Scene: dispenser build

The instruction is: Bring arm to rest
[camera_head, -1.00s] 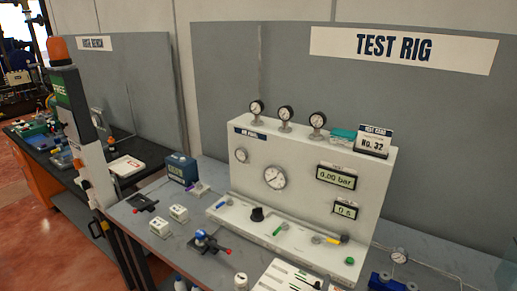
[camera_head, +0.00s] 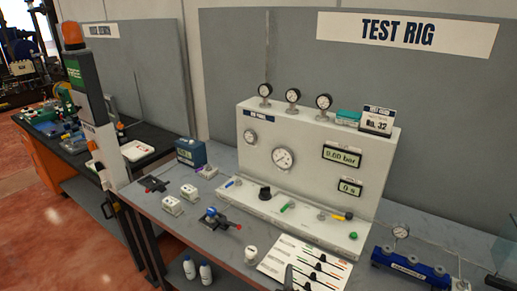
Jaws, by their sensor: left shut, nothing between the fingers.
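The dark tip of my left gripper (camera_head: 288,278) shows at the bottom edge, in front of the printed card. It is shut and holds nothing; most of that arm is below the picture. My right gripper is not in view. The white test panel (camera_head: 310,150) stands upright on the grey bench, with gauges on top and on its face, two displays and a row of valves.
The printed card (camera_head: 300,262) lies at the bench front. A blue manifold (camera_head: 410,264) with a gauge sits at right. A red-handled fixture (camera_head: 220,219) and white blocks (camera_head: 173,205) are at left. Two white bottles (camera_head: 205,273) stand below the bench edge. A beacon post (camera_head: 90,110) rises at left.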

